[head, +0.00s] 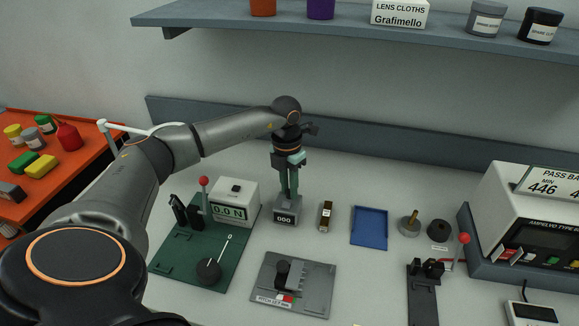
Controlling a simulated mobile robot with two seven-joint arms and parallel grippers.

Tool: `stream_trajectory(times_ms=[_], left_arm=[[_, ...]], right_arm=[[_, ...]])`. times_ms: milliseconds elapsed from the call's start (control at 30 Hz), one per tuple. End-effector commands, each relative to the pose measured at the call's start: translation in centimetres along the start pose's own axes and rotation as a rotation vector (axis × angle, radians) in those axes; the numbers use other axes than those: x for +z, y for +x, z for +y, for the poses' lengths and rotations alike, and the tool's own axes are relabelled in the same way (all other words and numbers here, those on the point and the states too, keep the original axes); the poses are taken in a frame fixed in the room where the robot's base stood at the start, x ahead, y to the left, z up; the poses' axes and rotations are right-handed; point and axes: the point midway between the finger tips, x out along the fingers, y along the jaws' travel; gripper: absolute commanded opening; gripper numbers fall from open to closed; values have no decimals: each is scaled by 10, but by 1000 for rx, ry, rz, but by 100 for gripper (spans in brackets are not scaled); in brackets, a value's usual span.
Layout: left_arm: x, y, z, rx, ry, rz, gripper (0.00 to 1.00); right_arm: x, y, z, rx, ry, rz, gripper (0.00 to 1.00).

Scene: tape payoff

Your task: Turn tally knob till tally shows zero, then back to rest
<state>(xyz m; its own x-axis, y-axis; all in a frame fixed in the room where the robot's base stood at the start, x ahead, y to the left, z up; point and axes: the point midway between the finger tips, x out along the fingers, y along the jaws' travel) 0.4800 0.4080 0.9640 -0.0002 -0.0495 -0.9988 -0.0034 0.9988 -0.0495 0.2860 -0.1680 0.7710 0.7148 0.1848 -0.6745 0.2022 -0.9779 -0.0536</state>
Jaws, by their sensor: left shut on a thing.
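The tally (286,217) is a small grey block on the bench, left of the middle of the head view. Its front display appears to read 000. My left gripper (289,193) points straight down onto the top of the tally, with its fingers shut on the tally knob. The knob itself is hidden between the fingers. My right gripper is not in view.
A green board (195,262) with a red-knobbed lever and a 0.0 N meter (235,203) stands close left. A grey fixture (318,292) lies in front. A small dark-and-tan block (326,216) and a blue tray (370,228) lie to the right.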

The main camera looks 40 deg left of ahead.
Motion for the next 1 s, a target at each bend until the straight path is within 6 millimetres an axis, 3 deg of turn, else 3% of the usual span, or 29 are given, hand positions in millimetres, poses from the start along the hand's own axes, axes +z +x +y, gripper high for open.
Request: stream_trajectory(times_ms=[433, 1000], left_arm=[[0, -1, 1, 2, -262, -14, 0], [0, -1, 1, 1, -311, -17, 0]], right_arm=[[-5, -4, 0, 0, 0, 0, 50], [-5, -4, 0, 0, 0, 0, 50]])
